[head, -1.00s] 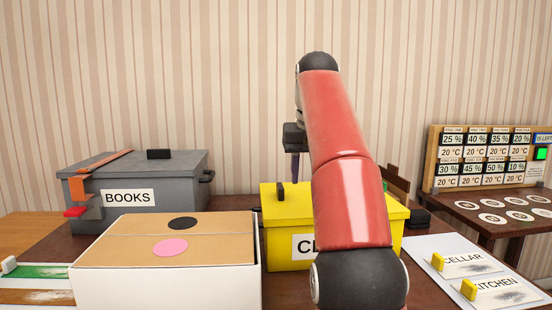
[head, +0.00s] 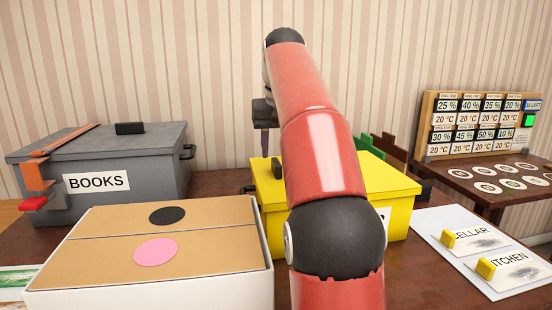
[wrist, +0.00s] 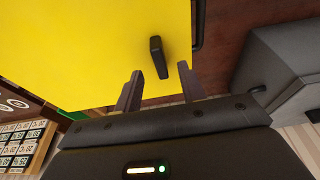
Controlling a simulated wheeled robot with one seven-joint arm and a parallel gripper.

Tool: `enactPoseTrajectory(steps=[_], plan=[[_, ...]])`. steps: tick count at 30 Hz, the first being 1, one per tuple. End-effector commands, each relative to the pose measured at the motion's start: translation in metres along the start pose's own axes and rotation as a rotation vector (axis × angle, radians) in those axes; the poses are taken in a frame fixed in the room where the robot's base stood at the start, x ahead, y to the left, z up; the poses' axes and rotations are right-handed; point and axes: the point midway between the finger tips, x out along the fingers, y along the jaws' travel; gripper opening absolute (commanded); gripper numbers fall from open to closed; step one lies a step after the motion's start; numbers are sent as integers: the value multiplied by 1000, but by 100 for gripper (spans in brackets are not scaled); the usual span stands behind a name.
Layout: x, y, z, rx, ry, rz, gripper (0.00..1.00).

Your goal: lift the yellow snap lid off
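The yellow snap lid (head: 385,178) lies on the yellow box, with a black handle (head: 277,169) on its top. My arm hides the middle of the lid and most of the box's label in the head view. My gripper (head: 265,145) points down near the handle, in the head view just above and left of it. In the wrist view, my gripper (wrist: 160,70) is open and empty. The handle (wrist: 158,56) shows against the yellow lid (wrist: 90,45), its near end in line with the gap between the fingertips. The height left between fingers and handle is unclear.
A grey BOOKS box (head: 120,160) with an orange bar stands at left. A white-sided carton (head: 160,285) with brown flaps is in front. Label cards (head: 485,240) lie at right. A side table (head: 490,200) carries a display board (head: 480,122).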

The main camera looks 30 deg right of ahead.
Motion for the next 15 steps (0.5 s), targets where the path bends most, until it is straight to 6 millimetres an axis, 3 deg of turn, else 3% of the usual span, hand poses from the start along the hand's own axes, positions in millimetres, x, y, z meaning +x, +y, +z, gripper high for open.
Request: enactPoseTrajectory(steps=[7, 15], plan=[[32, 0, 1, 0, -2, 0, 40], [43, 0, 0, 0, 0, 0, 40]])
